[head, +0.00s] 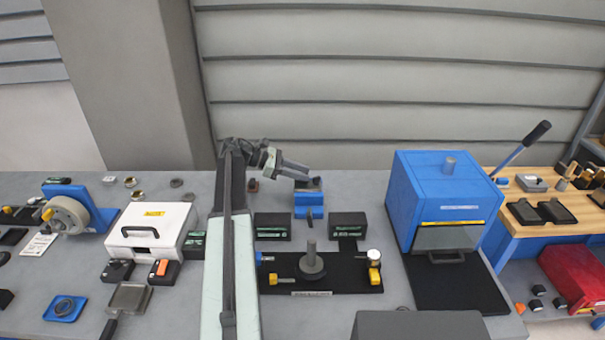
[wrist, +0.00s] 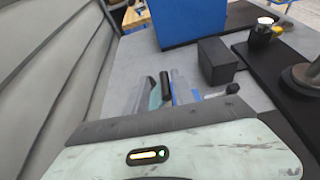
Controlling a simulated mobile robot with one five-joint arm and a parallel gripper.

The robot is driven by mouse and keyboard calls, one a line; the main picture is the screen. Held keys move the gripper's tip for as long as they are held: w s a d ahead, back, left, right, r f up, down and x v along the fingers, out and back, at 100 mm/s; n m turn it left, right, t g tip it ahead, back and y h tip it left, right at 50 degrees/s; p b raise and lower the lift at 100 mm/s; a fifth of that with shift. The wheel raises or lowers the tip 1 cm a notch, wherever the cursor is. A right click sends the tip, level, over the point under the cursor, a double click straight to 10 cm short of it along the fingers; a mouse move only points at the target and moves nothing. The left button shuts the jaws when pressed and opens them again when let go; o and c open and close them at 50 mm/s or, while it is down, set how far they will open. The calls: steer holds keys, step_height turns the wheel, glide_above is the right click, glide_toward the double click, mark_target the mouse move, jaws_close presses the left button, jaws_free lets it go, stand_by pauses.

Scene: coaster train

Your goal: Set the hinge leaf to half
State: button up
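A small blue fixture (head: 308,199) stands on the grey bench behind the black plate, with a flat grey piece on top that looks like the hinge leaf (head: 312,184). A short dark knob is at its front. In the wrist view the blue fixture (wrist: 183,88) shows ahead of my gripper, beside a black cylinder (wrist: 165,85). The leaf's angle is not clear. My gripper (head: 306,172) hangs just behind and above the fixture, and overlaps its top left in the head view. I cannot tell whether they touch, or whether the fingers are apart.
Two black boxes (head: 272,226) (head: 348,226) flank the fixture's front. The black plate (head: 340,282) with a grey post (head: 311,262) lies nearer. A large blue press (head: 425,190) stands to the right, and a white case (head: 150,226) to the left of my arm. A ribbed wall rises behind.

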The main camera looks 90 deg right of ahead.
steer(key=p+v, duration=0.2)
steer(key=v, duration=0.5)
steer(key=shift+w+p, duration=0.2)
steer(key=shift+p, duration=0.1)
steer(key=shift+r, duration=0.15)
